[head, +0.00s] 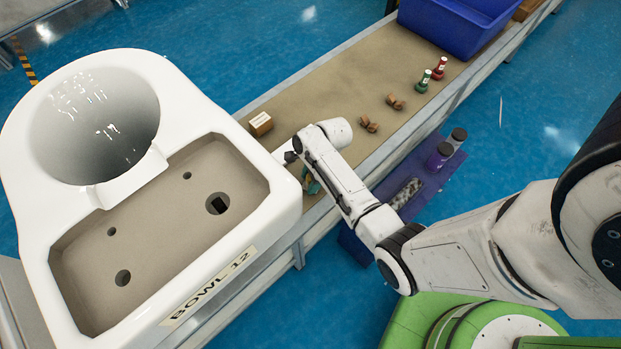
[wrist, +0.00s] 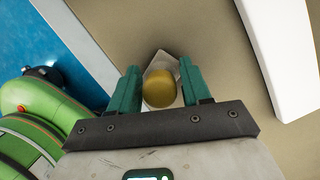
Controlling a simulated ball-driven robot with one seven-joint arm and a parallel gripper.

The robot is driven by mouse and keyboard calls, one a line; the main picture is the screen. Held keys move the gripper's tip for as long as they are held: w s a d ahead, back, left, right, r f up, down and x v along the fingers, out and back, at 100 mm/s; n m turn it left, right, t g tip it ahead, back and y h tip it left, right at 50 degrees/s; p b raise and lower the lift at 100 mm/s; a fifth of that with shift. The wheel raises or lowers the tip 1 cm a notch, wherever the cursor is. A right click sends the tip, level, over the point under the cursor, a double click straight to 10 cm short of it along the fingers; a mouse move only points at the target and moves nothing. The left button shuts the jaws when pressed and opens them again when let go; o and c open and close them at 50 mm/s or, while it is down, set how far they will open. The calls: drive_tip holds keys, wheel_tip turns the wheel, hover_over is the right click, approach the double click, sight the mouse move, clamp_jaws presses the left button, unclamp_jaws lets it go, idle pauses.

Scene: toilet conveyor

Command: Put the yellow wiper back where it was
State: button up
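The yellow wiper (wrist: 160,90) shows in the wrist view as a round yellow end with a pale, angular piece (wrist: 163,62) behind it, over the beige belt. The teal fingers of my gripper (wrist: 160,85) stand apart, one on each side of the yellow end. The yellow fills nearly all the room between them; I cannot tell if both fingers press on it. In the head view my gripper (head: 311,183) is low over the belt, beside the white toilet bowl, partly behind my arm. The wiper cannot be made out there.
The white toilet bowl (head: 285,205), labelled BOWL 12, stands left on the conveyor belt (head: 330,85). A cardboard-brown block (head: 261,124), brown pieces (head: 396,102), red and green stamp-like items (head: 439,68) and a blue bin (head: 452,22) are on the belt.

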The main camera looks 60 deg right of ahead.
drive_tip(key=shift+o, duration=0.8)
drive_tip(key=p+v, duration=0.2)
drive_tip(key=v, duration=1)
drive_tip(key=shift+p, duration=0.4)
